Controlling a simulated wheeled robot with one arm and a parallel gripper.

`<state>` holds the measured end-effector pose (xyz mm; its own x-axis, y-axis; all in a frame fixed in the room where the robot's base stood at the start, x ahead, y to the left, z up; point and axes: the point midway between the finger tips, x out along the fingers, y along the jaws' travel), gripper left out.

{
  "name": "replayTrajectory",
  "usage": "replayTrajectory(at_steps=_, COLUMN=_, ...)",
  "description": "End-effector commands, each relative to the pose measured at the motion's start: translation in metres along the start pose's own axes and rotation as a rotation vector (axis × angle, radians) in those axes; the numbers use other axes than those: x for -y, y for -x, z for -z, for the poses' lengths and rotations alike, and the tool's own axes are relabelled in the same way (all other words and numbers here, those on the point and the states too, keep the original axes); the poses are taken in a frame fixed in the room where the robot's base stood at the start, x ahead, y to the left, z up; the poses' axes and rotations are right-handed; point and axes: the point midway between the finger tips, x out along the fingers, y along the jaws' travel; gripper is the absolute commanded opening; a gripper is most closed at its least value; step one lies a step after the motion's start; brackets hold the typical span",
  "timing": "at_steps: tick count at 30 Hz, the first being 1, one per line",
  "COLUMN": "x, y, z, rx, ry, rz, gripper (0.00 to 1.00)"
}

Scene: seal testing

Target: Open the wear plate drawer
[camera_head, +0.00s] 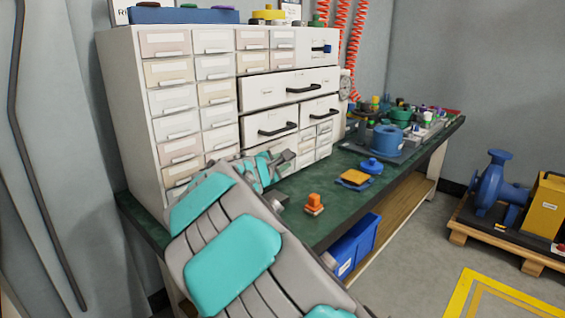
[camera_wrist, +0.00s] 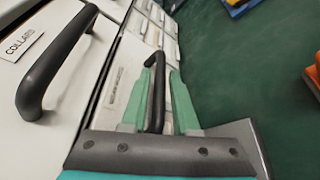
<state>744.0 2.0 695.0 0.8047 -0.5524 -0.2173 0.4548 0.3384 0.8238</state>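My gripper (camera_wrist: 162,75) shows in the wrist view with its two green fingers on either side of a black bar handle (camera_wrist: 156,92). A gap shows between the handle and the right finger, so the fingers stand open around it. The handle is on a white drawer front whose label (camera_wrist: 111,92) is too blurred to read; the drawer looks closed.
A drawer labelled like "COLLAR" with a black handle (camera_wrist: 55,62) lies beside it in the wrist view. Small drawers (camera_wrist: 152,30) are beyond. On the green bench top (camera_head: 330,222) stand an orange part (camera_head: 314,203) and a yellow-topped block (camera_head: 355,178). Blue bins (camera_head: 352,245) sit below.

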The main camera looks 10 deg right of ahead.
Motion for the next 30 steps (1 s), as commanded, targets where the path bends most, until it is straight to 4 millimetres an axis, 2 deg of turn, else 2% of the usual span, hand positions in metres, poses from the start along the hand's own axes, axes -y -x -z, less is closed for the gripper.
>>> replayTrajectory(at_steps=5, x=-0.0004, y=0.0001, z=-0.0001, rx=0.000, ry=0.000, rz=-0.001, gripper=0.28)
replayTrajectory(at_steps=13, x=-0.0005, y=0.0003, z=-0.0001, rx=0.000, ry=-0.001, rz=-0.001, gripper=0.00)
replayTrajectory(at_steps=30, x=-0.0004, y=0.0004, z=0.0001, rx=0.000, ry=-0.001, rz=-0.001, gripper=0.00)
